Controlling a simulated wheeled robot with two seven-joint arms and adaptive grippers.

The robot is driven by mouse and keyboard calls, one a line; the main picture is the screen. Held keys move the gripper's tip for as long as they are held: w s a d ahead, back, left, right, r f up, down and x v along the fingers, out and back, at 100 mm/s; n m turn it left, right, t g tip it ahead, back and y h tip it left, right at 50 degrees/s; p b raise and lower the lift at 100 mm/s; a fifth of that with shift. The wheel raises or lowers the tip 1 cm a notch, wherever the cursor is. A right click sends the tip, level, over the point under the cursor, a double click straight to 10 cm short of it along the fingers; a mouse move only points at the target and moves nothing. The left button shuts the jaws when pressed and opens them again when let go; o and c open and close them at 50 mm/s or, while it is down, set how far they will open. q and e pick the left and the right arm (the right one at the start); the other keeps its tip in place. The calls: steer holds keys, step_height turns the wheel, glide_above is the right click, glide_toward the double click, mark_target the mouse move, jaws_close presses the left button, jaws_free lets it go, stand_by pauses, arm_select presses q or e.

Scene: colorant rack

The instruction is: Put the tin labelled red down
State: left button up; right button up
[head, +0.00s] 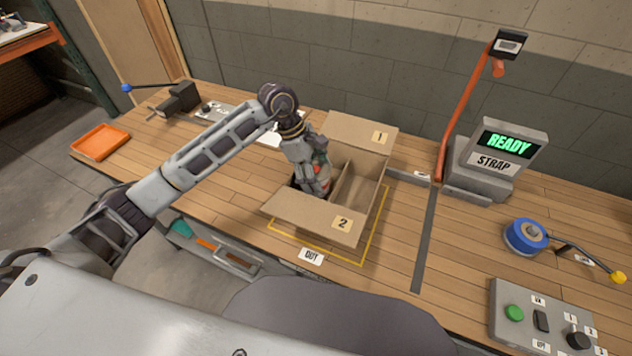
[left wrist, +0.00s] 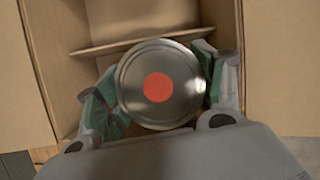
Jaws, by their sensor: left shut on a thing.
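The tin (left wrist: 183,97) has a silver metal lid with a red dot on it, seen from above in the left wrist view. My left gripper (head: 318,186) is shut on it, with a finger on each side, and points down into an open cardboard box (head: 310,213). In the head view my gripper mostly hides the tin. A cardboard divider (left wrist: 140,46) runs across the box beside the tin. Whether the tin touches the box floor cannot be told. My right gripper is not in view.
The box flaps, marked 1 (head: 360,130) and 2 (head: 320,222), are folded outward. A strapping machine (head: 495,160) with a READY screen stands at right, near a blue roll (head: 525,237) and a control panel (head: 540,318). An orange tray (head: 101,142) lies at far left.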

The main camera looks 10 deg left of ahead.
arm_select(q)
steer(key=shift+f, duration=0.15)
step_height(320, 180, down, 2)
steer(key=shift+f, duration=0.8)
steer(key=o, duration=0.9)
steer(key=shift+f, duration=0.1)
steer(key=shift+o, duration=0.3)
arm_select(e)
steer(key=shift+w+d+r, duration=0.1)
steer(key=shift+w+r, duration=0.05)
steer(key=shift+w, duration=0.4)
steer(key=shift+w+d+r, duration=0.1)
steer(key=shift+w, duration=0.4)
arm_select(q)
steer(key=shift+r, duration=0.2)
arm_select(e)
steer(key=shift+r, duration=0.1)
